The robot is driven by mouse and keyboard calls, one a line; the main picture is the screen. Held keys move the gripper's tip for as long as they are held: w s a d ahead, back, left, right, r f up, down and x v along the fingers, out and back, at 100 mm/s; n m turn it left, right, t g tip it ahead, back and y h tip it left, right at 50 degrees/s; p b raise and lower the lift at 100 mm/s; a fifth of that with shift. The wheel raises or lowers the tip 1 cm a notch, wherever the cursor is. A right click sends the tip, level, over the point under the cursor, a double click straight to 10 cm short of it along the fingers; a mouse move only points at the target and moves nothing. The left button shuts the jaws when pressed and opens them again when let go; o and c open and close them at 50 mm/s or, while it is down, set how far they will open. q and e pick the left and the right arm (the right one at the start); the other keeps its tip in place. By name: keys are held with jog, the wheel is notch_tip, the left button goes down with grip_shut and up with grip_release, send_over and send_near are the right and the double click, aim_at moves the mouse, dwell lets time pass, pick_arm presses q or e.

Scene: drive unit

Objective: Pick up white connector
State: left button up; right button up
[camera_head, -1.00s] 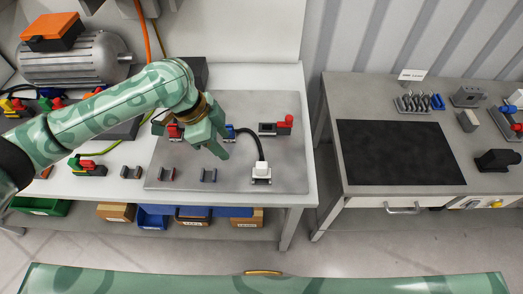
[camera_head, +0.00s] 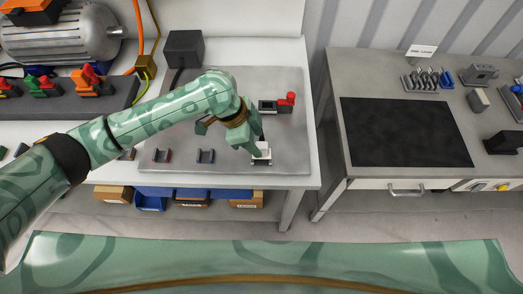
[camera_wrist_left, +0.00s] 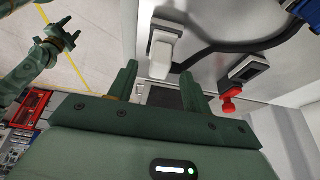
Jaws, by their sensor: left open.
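The white connector (camera_head: 262,155) sits in a small holder on the grey plate (camera_head: 228,163), partly covered by my left gripper (camera_head: 253,144) in the head view. In the left wrist view the white connector (camera_wrist_left: 163,48) shows just beyond the gap between the open fingers (camera_wrist_left: 159,72), with nothing between them. A black cable (camera_wrist_left: 215,48) runs from the connector toward a blue part (camera_wrist_left: 308,10). My right gripper (camera_wrist_left: 63,36) shows far off at the upper left of the wrist view, open and empty.
A holder with a red piece (camera_head: 290,98) stands behind the connector. Small empty holders (camera_head: 205,156) stand to the left on the plate. A motor (camera_head: 62,36) and a black box (camera_head: 184,48) are further back. A second table with a black mat (camera_head: 405,131) is at the right.

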aim_at(259, 145)
pick_arm(q)
jog(key=x, duration=0.3)
jog(key=shift+f+b, duration=0.3)
jog(key=shift+b, duration=0.05)
grip_shut()
jog(key=shift+r, duration=0.55)
notch_tip(259, 145, up, 3)
jog(key=shift+f+p, duration=0.1)
jog(key=shift+p, duration=0.6)
jog(key=s+r+p, duration=0.4)
jog(key=s+r, duration=0.5)
jog(key=s, duration=0.5)
jog(key=shift+d, duration=0.2)
